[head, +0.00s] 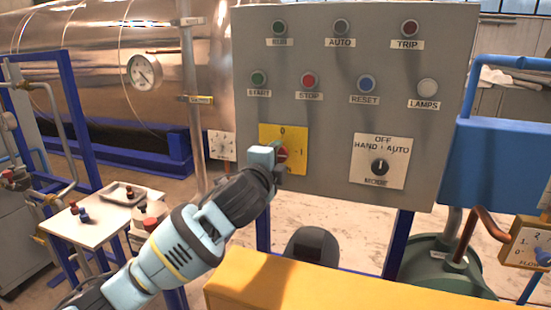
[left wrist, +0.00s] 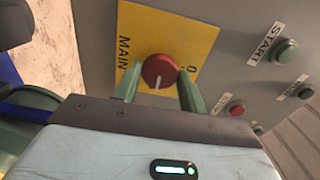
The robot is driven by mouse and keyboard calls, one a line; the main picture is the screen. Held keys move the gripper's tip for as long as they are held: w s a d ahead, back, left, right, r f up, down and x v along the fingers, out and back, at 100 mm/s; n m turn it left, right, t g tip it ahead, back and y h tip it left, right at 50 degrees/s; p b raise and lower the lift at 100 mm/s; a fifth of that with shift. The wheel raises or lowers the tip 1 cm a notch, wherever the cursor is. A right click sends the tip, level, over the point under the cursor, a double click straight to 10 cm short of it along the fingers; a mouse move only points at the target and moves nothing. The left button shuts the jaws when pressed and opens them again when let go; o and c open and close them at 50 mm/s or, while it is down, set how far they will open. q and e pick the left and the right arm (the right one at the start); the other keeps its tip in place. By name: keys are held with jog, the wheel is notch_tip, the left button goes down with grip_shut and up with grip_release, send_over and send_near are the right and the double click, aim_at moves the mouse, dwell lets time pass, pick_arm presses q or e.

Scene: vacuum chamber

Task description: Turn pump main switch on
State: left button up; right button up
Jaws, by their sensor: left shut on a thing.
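The main switch is a red round knob (left wrist: 160,70) on a yellow plate (head: 297,138) at the lower left of the grey control panel. The plate has 0 at its top and 1 at its right in the head view. My left gripper (head: 281,154) is at the plate, its fingers on either side of the knob and shut on it. In the left wrist view the fingers (left wrist: 158,88) flank the knob, and its white line points down, seemingly toward the 1 side. The 1 is hidden there. My right gripper is not in view.
The panel (head: 330,110) carries START (head: 259,78), STOP (head: 308,81) and RESET buttons above, and a mode selector (head: 379,166) to the right. A small table (head: 100,222) with a tray stands at left. A yellow beam (head: 340,285) runs below the panel.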

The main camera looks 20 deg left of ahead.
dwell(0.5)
pick_arm(q)
jog(key=o, duration=1)
jog(key=shift+s+a, duration=0.15)
jog(key=shift+s, duration=3.8)
